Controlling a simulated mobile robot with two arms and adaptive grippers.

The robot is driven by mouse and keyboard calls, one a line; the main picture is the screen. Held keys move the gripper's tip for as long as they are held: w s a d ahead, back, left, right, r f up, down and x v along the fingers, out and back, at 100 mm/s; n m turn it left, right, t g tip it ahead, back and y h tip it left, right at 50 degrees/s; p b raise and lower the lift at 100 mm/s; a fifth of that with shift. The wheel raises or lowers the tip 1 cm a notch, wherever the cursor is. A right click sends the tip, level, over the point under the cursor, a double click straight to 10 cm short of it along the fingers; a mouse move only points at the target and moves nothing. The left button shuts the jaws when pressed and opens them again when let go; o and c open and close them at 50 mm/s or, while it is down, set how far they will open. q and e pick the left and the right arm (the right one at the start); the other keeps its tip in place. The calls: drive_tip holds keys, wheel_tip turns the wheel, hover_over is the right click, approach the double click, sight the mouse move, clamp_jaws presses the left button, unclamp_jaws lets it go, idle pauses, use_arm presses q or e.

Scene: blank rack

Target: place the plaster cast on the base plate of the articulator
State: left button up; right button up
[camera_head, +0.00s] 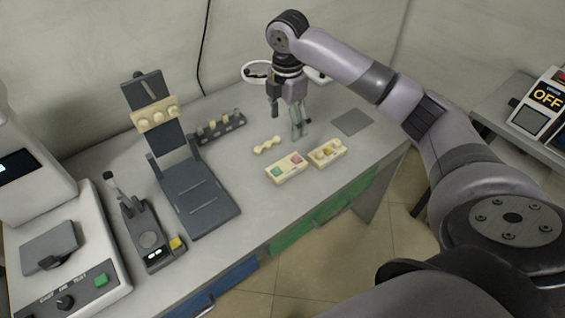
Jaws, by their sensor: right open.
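The articulator is dark grey and stands open on the bench, with its flat base plate (199,196) low in front. A cream cast with rounded bumps (155,114) is fixed across its raised upper arm (150,90). A second cream block with rounded bumps, which looks like the plaster cast (327,153), lies on the bench to the right of the articulator. My right gripper (287,122) points down, open and seemingly empty, above and to the left of this block and apart from it. My left gripper is not in view.
A cream block with green and pink inserts (287,168) lies beside the plaster cast. A small cream piece (267,145) and a dark rack (220,127) lie behind. A device with a handle (147,235) stands left of the base plate. A grey pad (352,122) lies at the right.

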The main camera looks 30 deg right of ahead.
hover_over(287, 165)
wheel_tip(287, 165, down, 6)
wheel_tip(287, 165, down, 3)
drive_tip(key=shift+w+r+p, duration=0.1)
drive_tip(key=shift+r+p, duration=0.05)
drive_tip(key=shift+p, duration=0.3)
drive_tip(key=shift+f, duration=0.85)
drive_tip(key=f, duration=0.2)
drive_tip(key=f+p, duration=0.1)
drive_tip(key=f, duration=0.1)
drive_tip(key=shift+s+f, duration=0.2)
drive_tip(key=shift+f, duration=0.25)
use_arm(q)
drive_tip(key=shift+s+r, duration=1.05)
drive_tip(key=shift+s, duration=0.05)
use_arm(e)
drive_tip(key=shift+c, duration=0.4)
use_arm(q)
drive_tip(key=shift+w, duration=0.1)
use_arm(e)
drive_tip(key=shift+r, duration=0.1)
drive_tip(key=c, duration=1.4)
